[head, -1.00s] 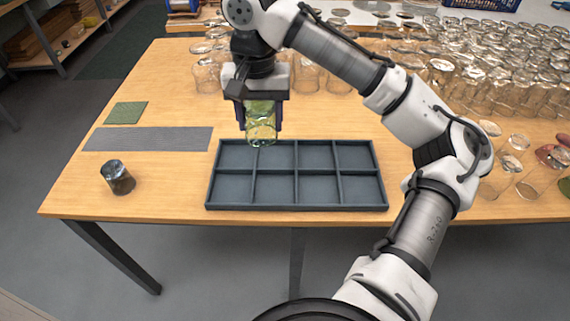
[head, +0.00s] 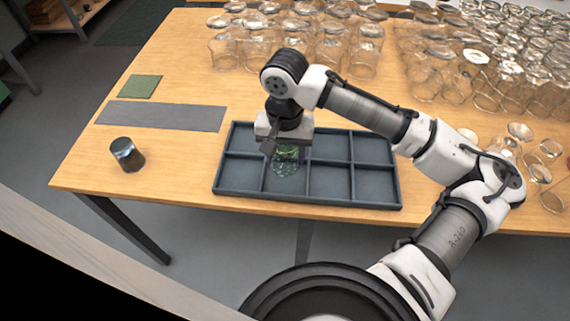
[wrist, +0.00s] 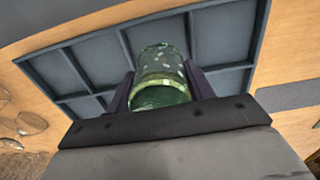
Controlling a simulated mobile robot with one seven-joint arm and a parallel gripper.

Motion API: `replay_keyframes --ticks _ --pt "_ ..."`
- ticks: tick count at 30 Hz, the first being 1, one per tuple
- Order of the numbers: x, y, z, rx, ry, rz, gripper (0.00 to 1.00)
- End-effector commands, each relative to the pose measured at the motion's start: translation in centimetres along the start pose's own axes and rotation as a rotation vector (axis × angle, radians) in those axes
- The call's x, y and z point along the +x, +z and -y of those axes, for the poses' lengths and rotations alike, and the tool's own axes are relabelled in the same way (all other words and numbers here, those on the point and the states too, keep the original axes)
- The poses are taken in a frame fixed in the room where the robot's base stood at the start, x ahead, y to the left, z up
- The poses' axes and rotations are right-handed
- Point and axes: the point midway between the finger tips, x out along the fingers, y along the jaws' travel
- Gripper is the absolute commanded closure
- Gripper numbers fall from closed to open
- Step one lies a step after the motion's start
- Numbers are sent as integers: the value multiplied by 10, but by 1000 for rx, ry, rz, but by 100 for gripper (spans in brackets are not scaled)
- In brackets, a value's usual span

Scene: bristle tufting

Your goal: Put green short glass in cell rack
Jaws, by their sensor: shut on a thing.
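The green short glass (head: 286,162) is see-through green and sits between the fingers of my gripper (head: 284,145). In the wrist view the glass (wrist: 160,72) is clasped by the two dark fingers, with its rounded end toward the rack. The cell rack (head: 375,184) is a dark grey-blue tray with two rows of cells. The glass is over its second column from the left, near the divider between the rows. I cannot tell whether it touches the rack. The cells that I can see look empty. The rack also shows in the wrist view (wrist: 85,62).
A dark metallic cup (head: 127,155) stands left of the rack. A grey strip (head: 165,116) and a green square mat (head: 139,87) lie behind it. Many clear glasses (head: 330,45) fill the table's back and right side.

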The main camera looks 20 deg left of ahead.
Motion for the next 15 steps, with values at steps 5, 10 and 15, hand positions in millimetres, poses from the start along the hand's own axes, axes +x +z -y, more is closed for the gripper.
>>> replay_keyframes --ticks 5,10,15 --pt "16 -1 0 1 0 -1 73" --pt "39 -1 0 1 0 1 73" --pt "52 -1 0 1 -1 -1 73"
